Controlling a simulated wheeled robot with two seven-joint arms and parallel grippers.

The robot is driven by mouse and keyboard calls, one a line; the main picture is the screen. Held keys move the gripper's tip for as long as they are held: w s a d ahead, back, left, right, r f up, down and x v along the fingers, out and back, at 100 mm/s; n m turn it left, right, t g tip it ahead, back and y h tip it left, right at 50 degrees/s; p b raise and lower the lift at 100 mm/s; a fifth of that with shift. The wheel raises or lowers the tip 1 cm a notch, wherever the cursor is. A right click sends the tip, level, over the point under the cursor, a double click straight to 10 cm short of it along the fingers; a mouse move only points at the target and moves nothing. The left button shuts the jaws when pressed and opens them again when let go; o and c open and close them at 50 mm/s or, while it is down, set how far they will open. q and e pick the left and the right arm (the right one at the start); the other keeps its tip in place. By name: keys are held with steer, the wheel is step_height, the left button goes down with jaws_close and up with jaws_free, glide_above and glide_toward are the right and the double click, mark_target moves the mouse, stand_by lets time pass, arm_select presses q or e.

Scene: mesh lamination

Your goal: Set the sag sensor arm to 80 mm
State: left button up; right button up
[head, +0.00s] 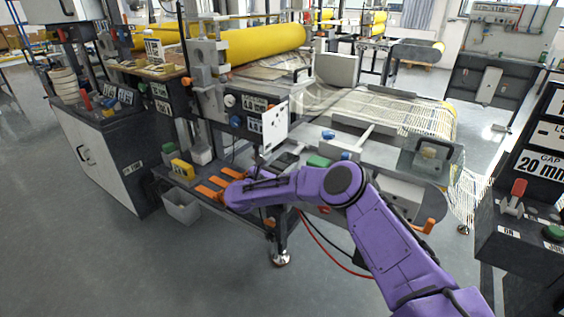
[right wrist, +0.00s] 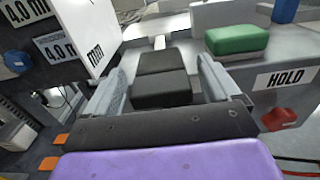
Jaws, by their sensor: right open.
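My right gripper (head: 258,175) reaches in low at the machine's front, partly hidden by my purple arm. In the right wrist view the right gripper (right wrist: 163,66) is open, its two grey fingers apart. Two dark blocks (right wrist: 162,62) show between and beyond the fingers; I cannot tell whether the fingers touch them. A white readout plate (head: 274,126) stands upright above the gripper, and its edge with "mm" (right wrist: 95,52) shows in the wrist view. I cannot clearly make out the sag sensor arm or its setting. My left gripper is not in view.
A green block (right wrist: 237,39) and a red knob below a HOLD label (right wrist: 279,78) lie right of the gripper. Orange pedals (head: 212,189) and a yellow block (head: 182,168) are at lower left. A mesh belt (head: 395,108) runs behind. Floor at front left is clear.

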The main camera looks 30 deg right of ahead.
steer(key=shift+x, duration=0.85)
